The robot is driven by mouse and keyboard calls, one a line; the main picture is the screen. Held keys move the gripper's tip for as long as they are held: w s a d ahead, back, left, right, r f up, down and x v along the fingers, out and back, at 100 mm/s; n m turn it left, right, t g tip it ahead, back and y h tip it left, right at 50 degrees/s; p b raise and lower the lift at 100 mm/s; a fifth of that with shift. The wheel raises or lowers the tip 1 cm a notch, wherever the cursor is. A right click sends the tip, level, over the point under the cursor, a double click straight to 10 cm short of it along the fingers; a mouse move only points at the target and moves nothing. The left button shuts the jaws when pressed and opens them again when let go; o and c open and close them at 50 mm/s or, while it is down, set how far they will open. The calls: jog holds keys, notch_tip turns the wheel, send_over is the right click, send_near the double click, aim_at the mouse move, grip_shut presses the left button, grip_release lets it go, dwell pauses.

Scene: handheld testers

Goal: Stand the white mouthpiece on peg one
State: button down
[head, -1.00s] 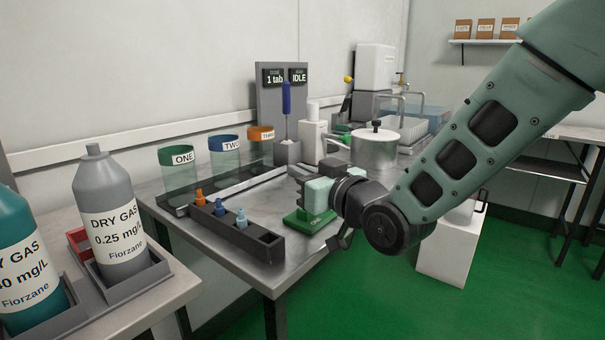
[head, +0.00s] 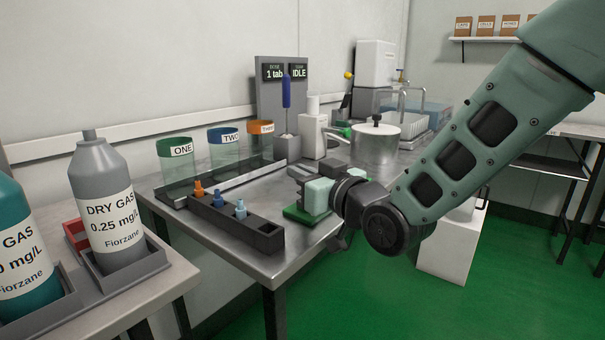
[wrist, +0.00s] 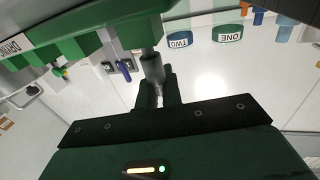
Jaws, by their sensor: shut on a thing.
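My gripper (head: 299,180) is low over the green rack (head: 303,217) near the front edge of the metal table. In the wrist view its fingers (wrist: 159,98) are shut on a short, shaded grey-white tube, which I take for the mouthpiece (wrist: 152,70). The green rack (wrist: 95,42) fills the upper left of that upside-down view, with a "DRYING" label. The tube lines up with a green upright part of the rack (wrist: 146,30). I cannot tell whether it is seated around it or only meets it. Peg numbers are not readable.
A dark holder (head: 262,240) with orange and blue pieces stands left of my gripper. Behind are cups ONE (head: 178,172), TWO (head: 224,158) and a third with an orange rim (head: 260,145). A metal pot (head: 375,147) stands behind my gripper.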

jog(key=shift+f+b, duration=0.5)
jog(key=shift+f, duration=0.15)
jog(key=shift+r, duration=0.1)
jog(key=c, duration=1.5)
grip_release()
jog(key=b+v, duration=1.1)
jog(key=v, duration=0.6)
jog(key=shift+b, duration=0.4)
jog(key=shift+s+d, duration=0.15)
